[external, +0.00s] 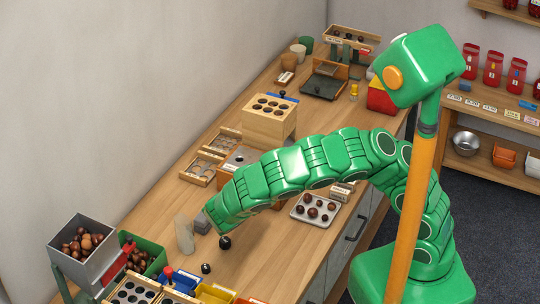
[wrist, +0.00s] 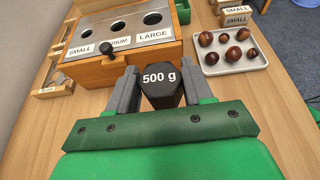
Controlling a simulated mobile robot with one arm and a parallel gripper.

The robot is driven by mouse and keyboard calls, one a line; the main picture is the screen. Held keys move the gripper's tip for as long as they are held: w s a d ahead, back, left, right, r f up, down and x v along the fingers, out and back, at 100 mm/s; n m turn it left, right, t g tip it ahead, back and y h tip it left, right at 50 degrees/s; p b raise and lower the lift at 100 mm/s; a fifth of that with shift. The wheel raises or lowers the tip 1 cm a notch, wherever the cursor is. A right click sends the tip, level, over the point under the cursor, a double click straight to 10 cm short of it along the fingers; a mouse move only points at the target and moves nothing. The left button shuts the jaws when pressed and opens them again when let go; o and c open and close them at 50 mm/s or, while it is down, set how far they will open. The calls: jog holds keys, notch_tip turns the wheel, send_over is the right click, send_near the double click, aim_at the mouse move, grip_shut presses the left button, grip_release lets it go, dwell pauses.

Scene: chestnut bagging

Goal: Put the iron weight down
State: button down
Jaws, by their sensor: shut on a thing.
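The iron weight (wrist: 161,88) is black, with "500 g" in white on its top. It sits between the two grey fingers of my gripper (wrist: 158,92), which is shut on it. In the external view the dark weight (external: 225,242) shows at the lower end of my green arm, over the wooden bench (external: 262,245) near its front. I cannot tell whether its underside touches the bench.
A sizing box (wrist: 125,62) with SMALL, MEDIUM and LARGE holes stands ahead. A metal tray of chestnuts (wrist: 265,67) lies to its right. A smaller dark weight (external: 206,268), a clear bag (external: 184,233) and a chestnut hopper (external: 62,258) are nearby.

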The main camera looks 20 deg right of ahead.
jog(key=shift+w+a+f, duration=0.45)
jog(key=shift+w+f, duration=0.15)
jog(key=shift+f, duration=0.35)
jog(key=shift+w+a+f, duration=0.4)
jog(key=shift+w+f, duration=0.25)
jog(key=shift+f, duration=0.25)
jog(key=shift+w+a+f, duration=0.45)
jog(key=shift+w+f, duration=0.15)
jog(key=shift+f, duration=1.9)
jog(key=shift+f, duration=0.1)
jog(key=shift+c, duration=2.3)
grip_release()
jog(key=v, duration=1.2)
